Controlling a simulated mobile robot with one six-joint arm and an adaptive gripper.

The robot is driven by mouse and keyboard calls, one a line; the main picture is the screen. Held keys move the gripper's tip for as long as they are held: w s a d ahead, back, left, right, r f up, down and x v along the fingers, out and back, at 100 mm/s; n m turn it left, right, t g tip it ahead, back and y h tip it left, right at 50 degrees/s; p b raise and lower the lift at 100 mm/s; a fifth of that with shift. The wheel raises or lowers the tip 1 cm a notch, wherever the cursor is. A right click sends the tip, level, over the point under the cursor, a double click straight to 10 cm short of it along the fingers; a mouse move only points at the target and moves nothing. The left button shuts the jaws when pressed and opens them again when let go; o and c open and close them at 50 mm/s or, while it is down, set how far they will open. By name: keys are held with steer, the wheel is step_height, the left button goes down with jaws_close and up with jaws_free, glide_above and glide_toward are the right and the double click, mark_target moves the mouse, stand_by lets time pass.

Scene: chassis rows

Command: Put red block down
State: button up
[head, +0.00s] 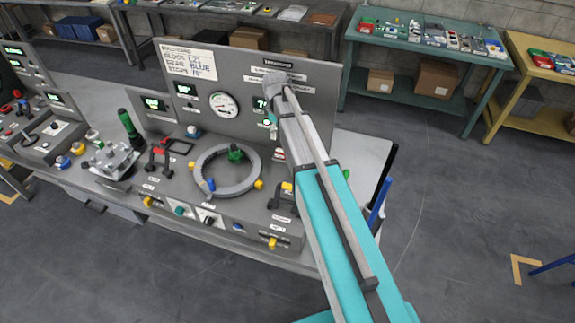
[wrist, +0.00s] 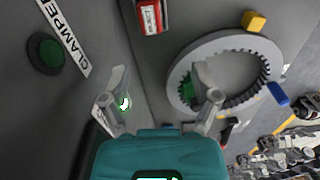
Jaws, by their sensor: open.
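My gripper (wrist: 164,94) is open in the wrist view, with nothing between its two grey fingers. A small red thing with a white lettered label (wrist: 151,16) is at the top, beyond the fingers and apart from them. I cannot tell whether it is the red block; it seems to show as the red patch (head: 280,154) at the panel's foot in the head view. No other clear red block shows on this station. In the head view my teal arm reaches to the upright panel and hides most of the gripper.
A grey ring (head: 196,168) with a green piece inside lies on the console. Yellow and blue knobs sit around it. A gauge (head: 223,104) and displays are on the upright panel (head: 310,85). A red-handled clamp (head: 158,154) stands left. A green button (wrist: 46,53) is left of the fingers.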

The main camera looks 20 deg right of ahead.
steer(key=s+a+m, duration=0.1)
steer(key=s+m, duration=0.9)
steer(key=s, duration=1.2)
steer(key=shift+s+m, duration=0.3)
steer(key=shift+s, duration=0.1)
steer(key=shift+s, duration=0.1)
